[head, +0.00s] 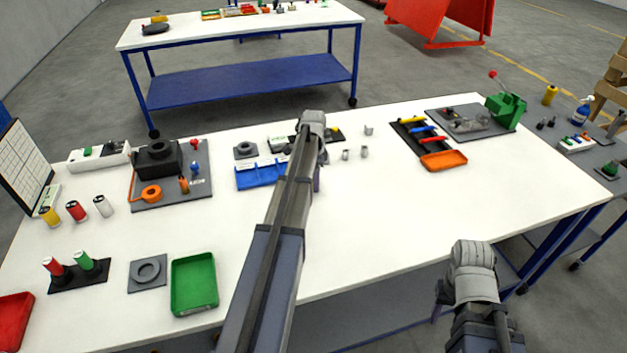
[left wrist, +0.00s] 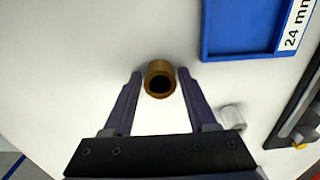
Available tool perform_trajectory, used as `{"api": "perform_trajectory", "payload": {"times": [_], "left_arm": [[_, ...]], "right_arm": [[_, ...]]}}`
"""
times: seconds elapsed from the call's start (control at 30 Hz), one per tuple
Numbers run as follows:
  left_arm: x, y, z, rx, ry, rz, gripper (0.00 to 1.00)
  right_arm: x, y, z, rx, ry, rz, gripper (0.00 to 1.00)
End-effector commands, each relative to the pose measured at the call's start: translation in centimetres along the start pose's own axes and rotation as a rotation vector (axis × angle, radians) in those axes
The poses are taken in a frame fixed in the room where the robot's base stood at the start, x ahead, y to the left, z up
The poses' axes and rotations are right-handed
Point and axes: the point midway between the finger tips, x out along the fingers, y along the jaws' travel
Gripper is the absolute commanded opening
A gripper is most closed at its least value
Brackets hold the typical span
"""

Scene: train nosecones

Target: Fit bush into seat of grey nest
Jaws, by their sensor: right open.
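A brass-coloured bush (left wrist: 159,80) stands on the white table in the left wrist view, its dark bore facing the camera. My left gripper (left wrist: 160,75) is open, its fingers on either side of the bush with a small gap at each. In the head view my left arm hides the bush, and the left gripper (head: 317,180) is mostly covered by its wrist. A grey square plate with a round ringed seat (head: 148,271) lies at the table's front left. A similar grey block (head: 245,149) sits farther back; I cannot tell which is the nest. My right gripper (head: 472,272) is open beyond the front edge.
A blue tray (head: 262,175), also in the left wrist view (left wrist: 240,53), lies close to the left gripper. Small grey cylinders (head: 364,151) stand to its right. A green tray (head: 194,286) lies beside the front-left plate. The table's right middle is clear.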

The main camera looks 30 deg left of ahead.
Motion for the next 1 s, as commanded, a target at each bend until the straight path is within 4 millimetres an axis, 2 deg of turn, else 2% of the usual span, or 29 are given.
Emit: {"api": "perform_trajectory", "payload": {"times": [0.03, 0.1, 0.37, 0.57, 0.77, 1.0], "left_arm": [[0.0, 0.0, 0.0, 0.0, 0.0, 0.0, 0.64], [0.0, 0.0, 0.0, 0.0, 0.0, 0.0, 0.72], [-0.1, 0.0, 0.0, 0.0, 0.0, 0.0, 0.72], [-0.8, 0.0, 0.0, 0.0, 0.0, 0.0, 0.72], [-2.8, 0.0, 0.0, 0.0, 0.0, 0.0, 0.72], [-6.3, 0.0, 0.0, 0.0, 0.0, 0.0, 0.72]], "right_arm": [[0.0, 0.0, 0.0, 0.0, 0.0, 0.0, 0.5], [0.0, 0.0, 0.0, 0.0, 0.0, 0.0, 0.5], [-0.1, 0.0, 0.0, 0.0, 0.0, 0.0, 0.5], [-0.8, 0.1, 0.1, 0.0, 0.0, 0.0, 0.5], [-2.8, 0.3, 0.2, 0.0, 0.0, 0.0, 0.5], [-6.3, 0.6, 0.4, 0.0, 0.0, 0.0, 0.5]]}}
